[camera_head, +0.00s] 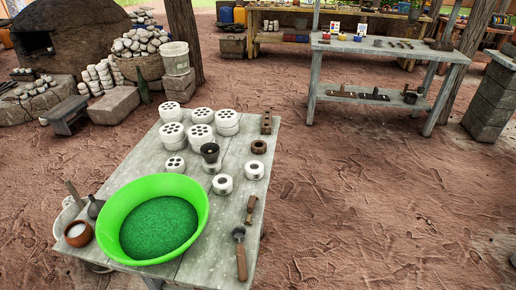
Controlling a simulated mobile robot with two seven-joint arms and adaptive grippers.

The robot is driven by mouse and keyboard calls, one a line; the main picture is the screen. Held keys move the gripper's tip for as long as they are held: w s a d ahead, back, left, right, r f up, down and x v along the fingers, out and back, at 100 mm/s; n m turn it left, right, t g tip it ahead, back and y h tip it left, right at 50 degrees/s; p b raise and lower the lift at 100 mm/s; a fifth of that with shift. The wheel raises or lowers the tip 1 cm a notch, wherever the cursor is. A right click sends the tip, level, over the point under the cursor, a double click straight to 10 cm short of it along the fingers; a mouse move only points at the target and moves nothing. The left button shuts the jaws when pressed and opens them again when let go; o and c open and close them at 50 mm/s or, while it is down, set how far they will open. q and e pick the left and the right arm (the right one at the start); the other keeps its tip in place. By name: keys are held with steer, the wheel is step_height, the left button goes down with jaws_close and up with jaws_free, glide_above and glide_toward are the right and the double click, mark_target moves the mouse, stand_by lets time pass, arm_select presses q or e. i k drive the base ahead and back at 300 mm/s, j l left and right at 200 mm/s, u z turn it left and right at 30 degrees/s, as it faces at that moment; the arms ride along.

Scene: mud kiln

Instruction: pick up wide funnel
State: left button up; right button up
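A small dark funnel-shaped piece (210,151), open at the top, sits upright on or just behind a white cylinder on the grey table (235,185). It is the likeliest wide funnel, but it is too small to be sure. Several white cylinders with holed tops (200,134) stand close behind and left of it. White ring pieces stand in front of it and to its right, one of them at the right (254,170). Neither of my grippers is in view.
A large green basin (195,195) of green grains fills the table's front left. A brown bowl (78,233) and a grey flask-like object (95,207) are beside it. A trowel (240,255) and a wooden-handled tool (251,209) lie at the right edge. Open dirt lies right of the table.

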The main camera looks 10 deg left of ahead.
mark_target(212, 159)
steer(key=u, duration=1.05)
steer(key=i+l+u, duration=0.15)
steer(key=l+u, duration=1.75)
steer(key=k+j, duration=0.05)
steer(key=j, duration=0.05)
